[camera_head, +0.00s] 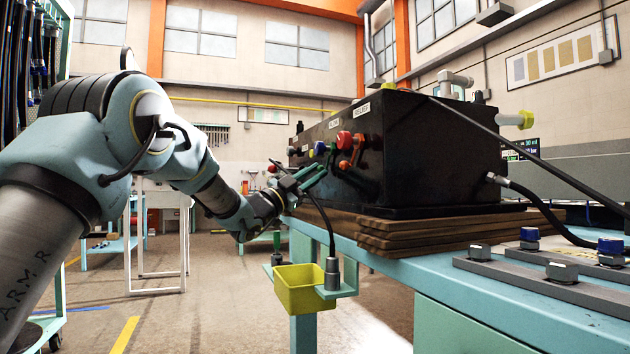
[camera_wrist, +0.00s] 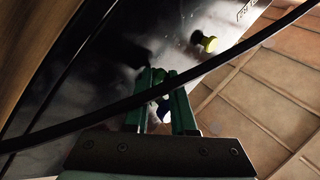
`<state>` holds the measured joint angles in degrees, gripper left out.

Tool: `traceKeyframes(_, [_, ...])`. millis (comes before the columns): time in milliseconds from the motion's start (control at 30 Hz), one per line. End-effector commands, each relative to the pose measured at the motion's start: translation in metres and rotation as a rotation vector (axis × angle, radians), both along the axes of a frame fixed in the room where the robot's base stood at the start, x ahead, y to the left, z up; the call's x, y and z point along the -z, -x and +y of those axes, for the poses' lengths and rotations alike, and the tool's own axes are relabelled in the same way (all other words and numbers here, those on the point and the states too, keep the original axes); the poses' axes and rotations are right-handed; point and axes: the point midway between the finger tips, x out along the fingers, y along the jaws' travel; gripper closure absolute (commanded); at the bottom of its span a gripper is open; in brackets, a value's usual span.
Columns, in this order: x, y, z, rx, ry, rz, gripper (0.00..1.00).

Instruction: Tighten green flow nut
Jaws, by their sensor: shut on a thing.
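My gripper (camera_head: 303,180) has green fingers and is at the left front face of the black hydraulic box (camera_head: 440,150). In the wrist view my gripper (camera_wrist: 162,98) is shut on a small part, mostly hidden between the fingers; a pale, bluish bit shows there. It appears to be the green flow nut, but its colour cannot be made out. A black hose (camera_wrist: 88,122) crosses in front of the fingers in the wrist view. In the head view the hose (camera_head: 326,222) hangs from beside the fingers towards a small bracket. Whether the nut is seated on its port is hidden.
A yellow-green knob (camera_wrist: 208,43) shows in the wrist view. A yellow bin (camera_head: 300,291) hangs on the teal table (camera_head: 470,308) below. Wooden boards (camera_head: 450,232) lie under the box.

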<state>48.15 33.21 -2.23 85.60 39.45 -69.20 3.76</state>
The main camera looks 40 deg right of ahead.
Motion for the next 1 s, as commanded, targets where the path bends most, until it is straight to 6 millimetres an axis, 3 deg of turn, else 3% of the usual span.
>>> traceKeyframes(333, [-0.001, -0.001, 0.0, -0.002, 0.001, -0.001, 1.0])
traceKeyframes(367, [-0.001, -0.001, 0.0, -0.002, 0.001, -0.001, 0.73])
traceKeyframes(467, [-0.001, -0.001, 0.0, -0.001, 0.001, -0.001, 0.63])
traceKeyframes(767, [0.002, -0.001, 0.003, -0.002, 0.0, 0.0, 0.63])
traceKeyframes(1000, [0.02, -0.003, 0.036, -0.003, -0.002, 0.0, 0.63])
